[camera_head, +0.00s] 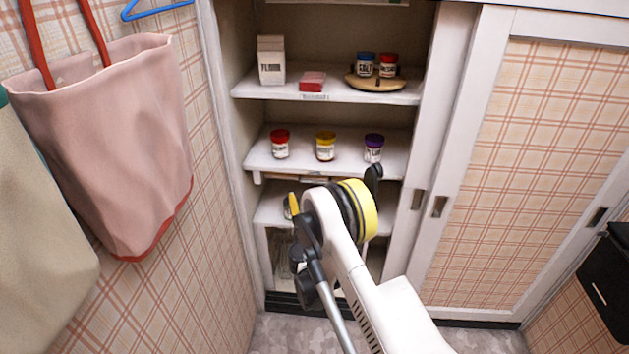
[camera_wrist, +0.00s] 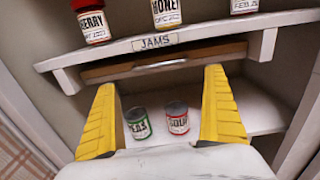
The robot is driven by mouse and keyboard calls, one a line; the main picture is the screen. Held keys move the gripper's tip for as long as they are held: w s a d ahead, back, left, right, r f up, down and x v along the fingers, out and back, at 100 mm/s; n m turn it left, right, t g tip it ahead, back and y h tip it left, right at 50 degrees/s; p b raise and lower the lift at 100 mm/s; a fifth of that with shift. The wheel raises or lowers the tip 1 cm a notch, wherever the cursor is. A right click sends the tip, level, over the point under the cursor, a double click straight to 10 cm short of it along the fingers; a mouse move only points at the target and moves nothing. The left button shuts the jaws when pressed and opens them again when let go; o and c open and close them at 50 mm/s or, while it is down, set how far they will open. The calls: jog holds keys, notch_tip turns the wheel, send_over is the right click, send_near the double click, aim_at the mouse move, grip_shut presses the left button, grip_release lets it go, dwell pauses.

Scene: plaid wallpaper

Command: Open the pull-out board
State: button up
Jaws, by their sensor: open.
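The pull-out board (camera_wrist: 196,54) is a brown wooden slab right under the shelf labelled JAMS. A pale strip or handle runs along its front edge. Its thin edge also shows under the middle shelf in the head view (camera_head: 318,178), partly behind my arm. My gripper (camera_wrist: 160,80) has two yellow fingers spread wide apart with nothing between them. The fingertips point at the board's front, one towards each end, a little below it. I cannot tell whether they touch it. In the head view my gripper is mostly hidden behind my wrist.
The jams shelf (camera_head: 265,161) carries several jars above the board. Two cans, a green one (camera_wrist: 138,123) and a red one (camera_wrist: 177,117), stand on the shelf below. A sliding door (camera_head: 530,130) bounds the cabinet on the right; a pink bag (camera_head: 125,140) hangs left.

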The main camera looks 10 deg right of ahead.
jog(key=b+x, duration=0.2)
jog(key=x, duration=0.7)
jog(key=shift+w+d+b, duration=0.1)
jog(key=shift+w+b, duration=0.05)
jog(key=shift+b, duration=0.2)
jog(key=c, duration=1)
jog(key=shift+c, duration=0.2)
